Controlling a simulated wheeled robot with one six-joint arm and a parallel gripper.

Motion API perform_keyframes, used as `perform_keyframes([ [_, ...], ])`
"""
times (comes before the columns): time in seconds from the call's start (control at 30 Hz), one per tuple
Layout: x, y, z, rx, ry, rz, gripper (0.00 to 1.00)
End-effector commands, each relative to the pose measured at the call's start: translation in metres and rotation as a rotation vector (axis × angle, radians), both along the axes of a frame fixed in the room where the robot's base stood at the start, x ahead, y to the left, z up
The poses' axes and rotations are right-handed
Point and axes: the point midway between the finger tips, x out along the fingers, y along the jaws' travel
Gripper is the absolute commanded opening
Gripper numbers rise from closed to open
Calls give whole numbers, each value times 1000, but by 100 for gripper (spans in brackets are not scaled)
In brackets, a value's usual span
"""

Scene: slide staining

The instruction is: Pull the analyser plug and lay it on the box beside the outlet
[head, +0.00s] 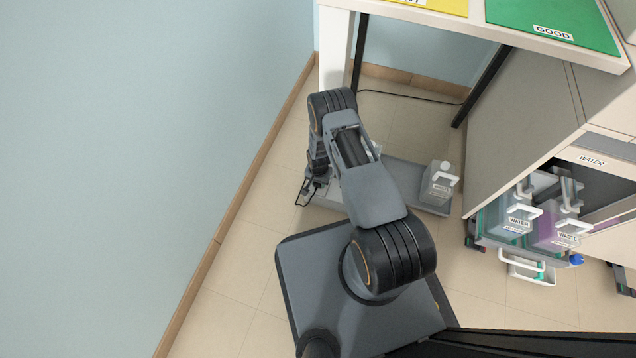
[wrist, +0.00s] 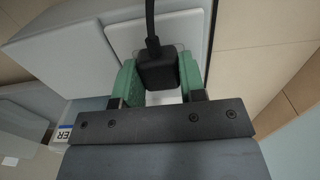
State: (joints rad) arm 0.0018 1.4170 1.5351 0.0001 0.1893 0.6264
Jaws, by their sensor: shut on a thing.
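The black plug (wrist: 158,70) is between the green fingers of my gripper (wrist: 160,84) in the wrist view, and the jaws are shut on it. Its black cable (wrist: 151,22) runs up from the plug out of the picture. A pale square plate (wrist: 122,36) lies behind the plug, and a grey box-like block (wrist: 60,55) is beside it on the left. The plug's prong side is hidden, so I cannot tell whether it is in the outlet. In the head view my arm hides most of the plug and outlet area.
A labelled bottle (head: 438,185) stands on a low grey slab (head: 400,174) right of my arm. Water (head: 515,222) and waste (head: 555,235) containers sit in the open analyser drawer. The table (head: 455,22) is overhead at the back; the wall (head: 150,150) is close on the left.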

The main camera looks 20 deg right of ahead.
Motion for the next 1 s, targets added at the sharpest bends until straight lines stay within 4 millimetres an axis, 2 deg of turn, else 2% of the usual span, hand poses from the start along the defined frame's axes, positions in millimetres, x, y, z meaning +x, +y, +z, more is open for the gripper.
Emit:
perform_keyframes([
  [1.0, 0, 0, 38, 0, 0, 0, 0],
])
